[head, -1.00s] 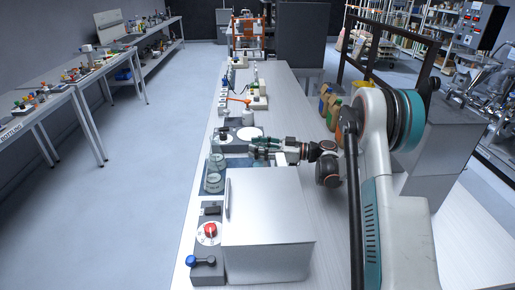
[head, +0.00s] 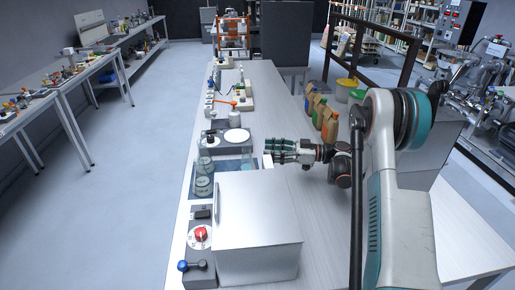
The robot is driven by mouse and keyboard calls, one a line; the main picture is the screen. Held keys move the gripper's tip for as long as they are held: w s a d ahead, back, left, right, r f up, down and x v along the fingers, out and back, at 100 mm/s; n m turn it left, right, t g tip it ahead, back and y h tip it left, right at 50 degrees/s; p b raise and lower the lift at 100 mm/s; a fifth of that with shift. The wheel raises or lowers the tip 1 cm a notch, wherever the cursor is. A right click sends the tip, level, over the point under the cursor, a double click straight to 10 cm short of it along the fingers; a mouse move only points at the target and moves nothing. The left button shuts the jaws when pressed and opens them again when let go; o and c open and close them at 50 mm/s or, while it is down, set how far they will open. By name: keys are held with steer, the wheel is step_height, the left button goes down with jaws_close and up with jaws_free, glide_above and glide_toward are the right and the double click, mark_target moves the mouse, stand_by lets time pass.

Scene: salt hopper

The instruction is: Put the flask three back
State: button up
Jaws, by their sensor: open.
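Clear glass flasks stand on a dark blue mat (head: 226,163) on the long white bench. One flask (head: 203,187) is at the mat's near left and another (head: 205,165) is just behind it. A faint clear shape, perhaps a third flask, shows at the mat's right side; I cannot make it out well, and no number can be read. My gripper (head: 270,147) is open, pointing left, just right of the mat. It appears empty and apart from the two left flasks.
A large silver box (head: 255,225) stands close in front of the mat. A device with a white round plate (head: 236,135) lies behind it. The bench right of the silver box is clear.

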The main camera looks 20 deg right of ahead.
steer(key=shift+v, duration=1.1)
